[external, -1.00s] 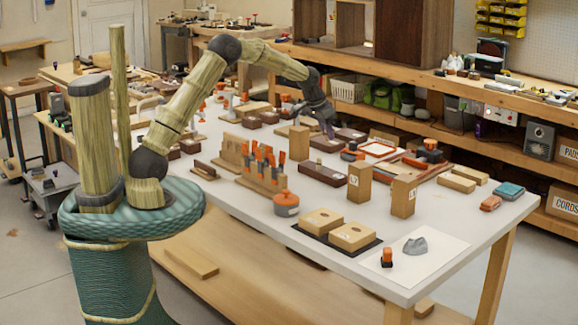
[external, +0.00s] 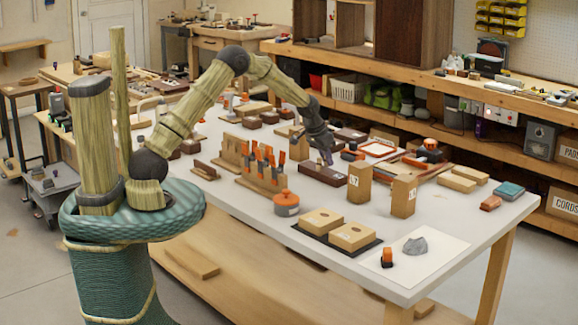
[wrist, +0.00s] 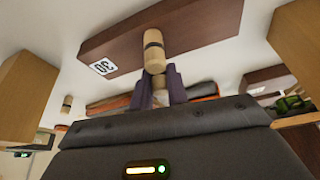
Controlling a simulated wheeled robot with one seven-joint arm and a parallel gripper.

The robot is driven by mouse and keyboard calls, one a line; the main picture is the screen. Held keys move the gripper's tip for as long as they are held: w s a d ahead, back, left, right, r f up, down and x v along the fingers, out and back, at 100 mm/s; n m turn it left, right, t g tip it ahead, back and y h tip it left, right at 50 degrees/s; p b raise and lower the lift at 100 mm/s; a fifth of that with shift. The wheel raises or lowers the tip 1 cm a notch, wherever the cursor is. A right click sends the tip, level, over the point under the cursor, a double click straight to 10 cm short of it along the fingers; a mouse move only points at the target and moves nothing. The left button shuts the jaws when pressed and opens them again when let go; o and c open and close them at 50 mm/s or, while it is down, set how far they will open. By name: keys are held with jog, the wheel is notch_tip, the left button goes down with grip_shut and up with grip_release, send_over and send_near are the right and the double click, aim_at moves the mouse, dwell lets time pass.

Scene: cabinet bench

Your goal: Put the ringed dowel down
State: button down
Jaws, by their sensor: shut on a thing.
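The ringed dowel (wrist: 155,60) is pale wood with a dark band near its outer end. In the wrist view it stands out between the purple fingers of my gripper (wrist: 158,84), which is shut on it. Its outer end overlaps a dark brown block with a white label (wrist: 190,33); I cannot tell whether they touch. The dowel is too small to make out there.
Another small pale peg (wrist: 66,106) shows at left in the wrist view. Wooden blocks (external: 359,182) and a rack of orange-handled tools (external: 262,170) stand close by on the white bench (external: 240,205). A red-rimmed tray (external: 381,148) lies to the right.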

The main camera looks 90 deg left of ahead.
jog(key=shift+f, duration=0.3)
jog(key=shift+f, duration=0.15)
jog(key=c, duration=1.4)
grip_release()
jog(key=shift+o, duration=0.2)
jog(key=shift+s+r, duration=0.1)
jog(key=shift+r, duration=0.4)
jog(key=v, duration=1.1)
jog(key=shift+d, duration=0.2)
